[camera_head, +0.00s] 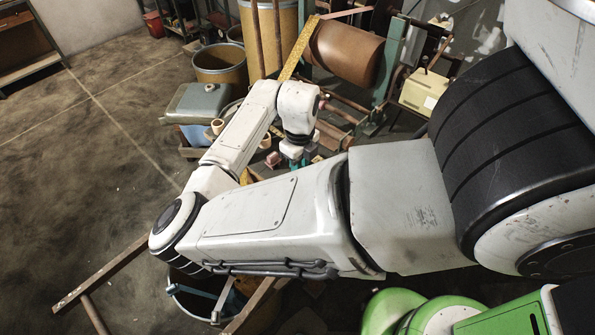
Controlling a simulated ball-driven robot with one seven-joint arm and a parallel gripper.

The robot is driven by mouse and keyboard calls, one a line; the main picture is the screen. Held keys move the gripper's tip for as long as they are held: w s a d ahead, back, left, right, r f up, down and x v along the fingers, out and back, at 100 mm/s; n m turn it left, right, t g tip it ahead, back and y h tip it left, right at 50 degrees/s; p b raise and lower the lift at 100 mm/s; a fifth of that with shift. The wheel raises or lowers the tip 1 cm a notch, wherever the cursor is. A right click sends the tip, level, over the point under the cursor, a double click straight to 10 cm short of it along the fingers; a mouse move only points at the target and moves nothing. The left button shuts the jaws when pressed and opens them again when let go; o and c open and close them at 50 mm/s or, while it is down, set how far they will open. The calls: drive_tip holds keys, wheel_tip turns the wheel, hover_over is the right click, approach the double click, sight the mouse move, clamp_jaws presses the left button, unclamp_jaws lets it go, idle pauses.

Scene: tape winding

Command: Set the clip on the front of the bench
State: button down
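My gripper (297,160) points down at the centre of the view, beyond the forearm. I cannot make out the clip. Small pinkish pieces lie close by the gripper, too small to name. I cannot clearly pick out the bench, as my arm covers much of the middle.
A large brown roll (345,52) sits in a green-framed machine behind the gripper, with a yellow strip (300,48) beside it. Drums (220,66) and a grey-green container (201,103) stand to the left. A bucket (199,303) is below my arm. The left floor is clear.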

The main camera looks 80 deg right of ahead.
drive_tip(key=shift+w+f, duration=0.15)
drive_tip(key=shift+f, duration=0.75)
drive_tip(key=shift+w+f, duration=0.15)
drive_tip(key=shift+f, duration=0.75)
drive_tip(key=shift+f, duration=0.1)
drive_tip(key=shift+f, duration=0.15)
drive_tip(key=c, duration=1.1)
unclamp_jaws()
